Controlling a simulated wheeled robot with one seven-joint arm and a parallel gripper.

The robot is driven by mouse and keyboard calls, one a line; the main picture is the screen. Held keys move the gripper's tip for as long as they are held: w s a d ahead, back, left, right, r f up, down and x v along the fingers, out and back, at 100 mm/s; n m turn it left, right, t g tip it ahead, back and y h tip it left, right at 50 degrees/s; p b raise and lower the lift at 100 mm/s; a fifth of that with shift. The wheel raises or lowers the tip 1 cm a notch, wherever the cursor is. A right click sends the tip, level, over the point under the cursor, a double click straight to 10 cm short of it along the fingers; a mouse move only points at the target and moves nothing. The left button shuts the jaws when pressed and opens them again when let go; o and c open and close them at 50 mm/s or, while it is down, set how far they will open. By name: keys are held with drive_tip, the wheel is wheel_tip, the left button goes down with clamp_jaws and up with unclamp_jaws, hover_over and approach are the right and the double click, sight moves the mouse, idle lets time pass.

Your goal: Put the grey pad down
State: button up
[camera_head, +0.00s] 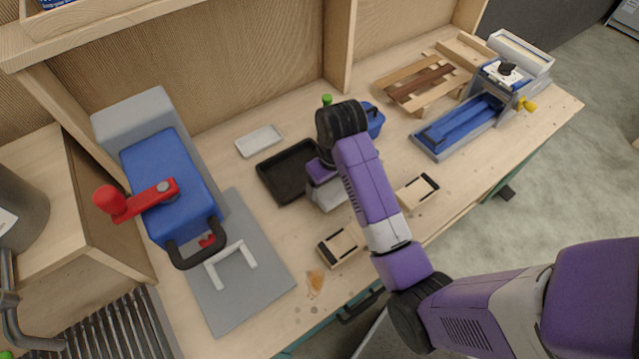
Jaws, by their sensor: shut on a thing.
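My gripper (330,203) points down over the middle of the bench, just right of the black tray (270,184). My wrist and arm cover most of it, and the fingertips are hard to make out. It is shut on a pale grey thing, taken as the grey pad, at the lower end of the wrist. The pad's outline blends with the hand, and I cannot tell whether it touches the bench.
A pale slab (259,140) lies behind the tray. Two wooden blocks with black ends (341,247) (417,193) lie near the front edge. A blue and grey press (165,175) stands left, a blue vise-like device (460,125) right. A blue container (374,122) is behind my arm.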

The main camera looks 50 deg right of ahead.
drive_tip(key=shift+f, duration=0.55)
drive_tip(key=shift+f, duration=0.1)
drive_tip(key=o, duration=1.6)
drive_tip(key=shift+o, duration=0.2)
